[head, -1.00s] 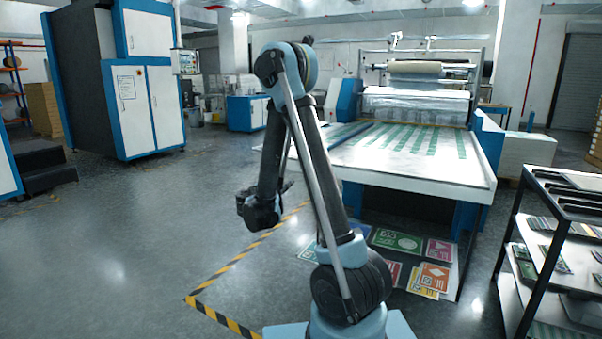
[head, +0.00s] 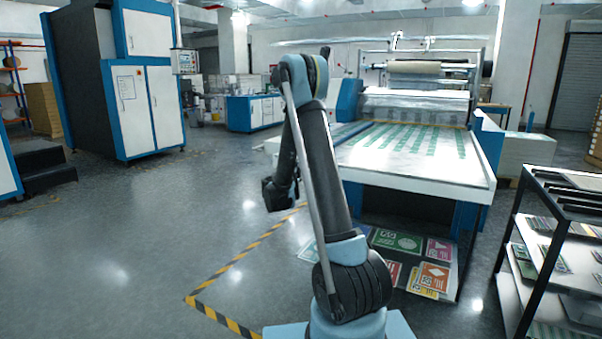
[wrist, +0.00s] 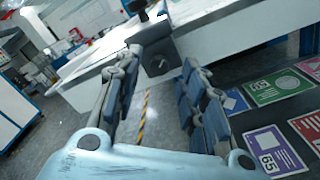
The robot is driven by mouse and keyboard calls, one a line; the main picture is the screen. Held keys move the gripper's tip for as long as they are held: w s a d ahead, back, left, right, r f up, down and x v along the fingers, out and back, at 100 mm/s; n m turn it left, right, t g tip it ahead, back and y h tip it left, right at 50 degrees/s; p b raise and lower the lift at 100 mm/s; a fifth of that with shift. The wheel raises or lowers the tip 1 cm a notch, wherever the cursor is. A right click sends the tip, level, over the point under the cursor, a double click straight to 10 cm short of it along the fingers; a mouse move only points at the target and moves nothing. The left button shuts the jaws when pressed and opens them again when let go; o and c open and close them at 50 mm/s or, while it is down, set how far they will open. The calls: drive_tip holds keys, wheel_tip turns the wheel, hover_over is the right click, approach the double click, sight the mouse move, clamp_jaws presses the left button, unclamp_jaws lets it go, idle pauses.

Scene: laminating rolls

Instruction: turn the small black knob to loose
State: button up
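In the wrist view, a grey box (wrist: 157,60) on the side of the white table shows between my gripper's fingers, beyond their tips. A small dark knob (wrist: 163,64) appears on its face, with pale marks too small to read. A larger black knob-like part (wrist: 136,7) stands above the box at the top edge. My gripper (wrist: 161,66) is open, with its fingers spread and nothing between them. In the head view my gripper (head: 275,194) is a dark shape left of my arm, partly hidden by it; the knob cannot be made out there.
The laminating machine's white table (head: 420,165) stands beyond my arm, with colourful printed sheets (head: 398,240) below it. A black shelf rack (head: 540,250) stands at right. Blue-and-white cabinets (head: 140,95) are at left. The floor (head: 130,240) left of the striped tape (head: 225,270) is clear.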

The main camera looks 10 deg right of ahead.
drive_tip(key=shift+w+d, duration=0.35)
drive_tip(key=shift+w, duration=0.15)
clamp_jaws()
drive_tip(key=shift+m, duration=1.3)
unclamp_jaws()
